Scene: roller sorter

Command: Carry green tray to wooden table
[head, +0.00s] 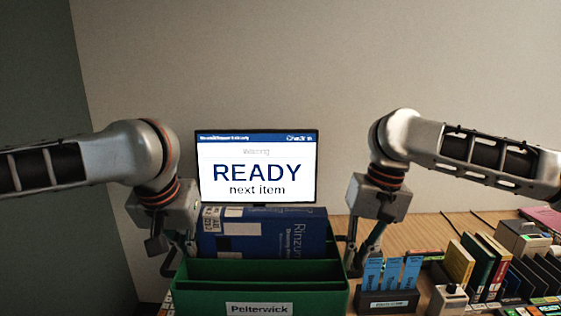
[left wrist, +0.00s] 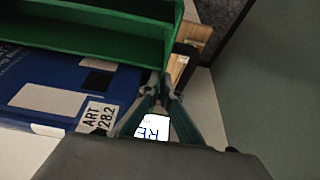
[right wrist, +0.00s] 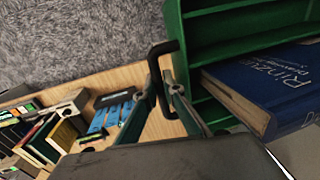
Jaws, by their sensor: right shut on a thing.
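The green tray (head: 262,300) has a white label reading "Pelterwick" and dividers across it. A thick blue book (head: 262,235) stands in its rear compartment and sticks up above the walls. The tray also shows in the left wrist view (left wrist: 95,35) and the right wrist view (right wrist: 210,40). My right gripper (right wrist: 163,78) is shut on the tray's black handle (right wrist: 158,48) at the tray's right end. My left gripper (left wrist: 165,82) is at the left end, by the other black handle (left wrist: 186,58); its fingertips are close together, and I cannot tell whether they grip it.
A monitor (head: 256,166) reading "READY next item" stands behind the tray. On the wooden surface (head: 425,235) at right are a dark holder with blue cards (head: 390,275), several upright books (head: 478,265) and small devices. Grey carpet (right wrist: 70,40) shows in the right wrist view.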

